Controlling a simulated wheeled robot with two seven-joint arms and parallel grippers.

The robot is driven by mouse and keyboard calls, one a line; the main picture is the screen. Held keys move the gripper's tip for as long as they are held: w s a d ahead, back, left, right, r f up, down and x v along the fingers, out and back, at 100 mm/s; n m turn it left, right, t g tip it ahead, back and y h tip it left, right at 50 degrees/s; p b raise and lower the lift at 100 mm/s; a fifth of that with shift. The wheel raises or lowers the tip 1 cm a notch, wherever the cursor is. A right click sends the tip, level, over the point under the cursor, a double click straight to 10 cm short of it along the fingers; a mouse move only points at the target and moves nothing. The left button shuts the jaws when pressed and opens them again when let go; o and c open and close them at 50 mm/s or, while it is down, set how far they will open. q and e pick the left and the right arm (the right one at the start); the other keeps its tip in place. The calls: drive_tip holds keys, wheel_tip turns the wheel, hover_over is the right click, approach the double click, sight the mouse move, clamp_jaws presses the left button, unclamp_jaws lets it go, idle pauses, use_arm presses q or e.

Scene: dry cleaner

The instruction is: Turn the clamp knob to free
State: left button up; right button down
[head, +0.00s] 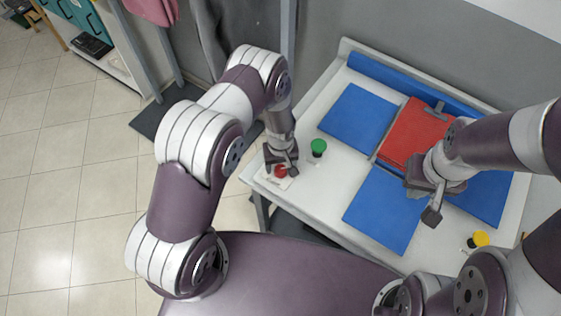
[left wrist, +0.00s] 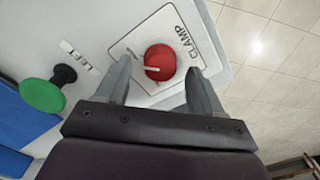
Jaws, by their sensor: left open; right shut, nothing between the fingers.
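The red clamp knob (left wrist: 160,62) sits on a white plate marked CLAMP (left wrist: 188,34) at the table's corner. A white pointer line on the knob faces left in the left wrist view. In the head view the knob (head: 281,171) is partly hidden by my left gripper (head: 281,168). My left gripper (left wrist: 162,85) is open, with one finger on each side of the knob; I cannot tell whether either finger touches it. My right gripper (head: 432,204) is shut and empty above the blue pads.
A green button (head: 318,147), labelled LEFT, stands beside the clamp plate. A yellow button (head: 480,239) is at the table's right front. Blue pads (head: 357,119) and a red folded cloth (head: 412,135) lie on the white table (head: 330,185).

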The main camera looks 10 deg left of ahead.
use_arm(q)
drive_tip(key=shift+f, duration=0.55)
drive_tip(key=shift+s, duration=0.1)
drive_tip(key=c, duration=1.1)
drive_tip(key=shift+o, duration=0.2)
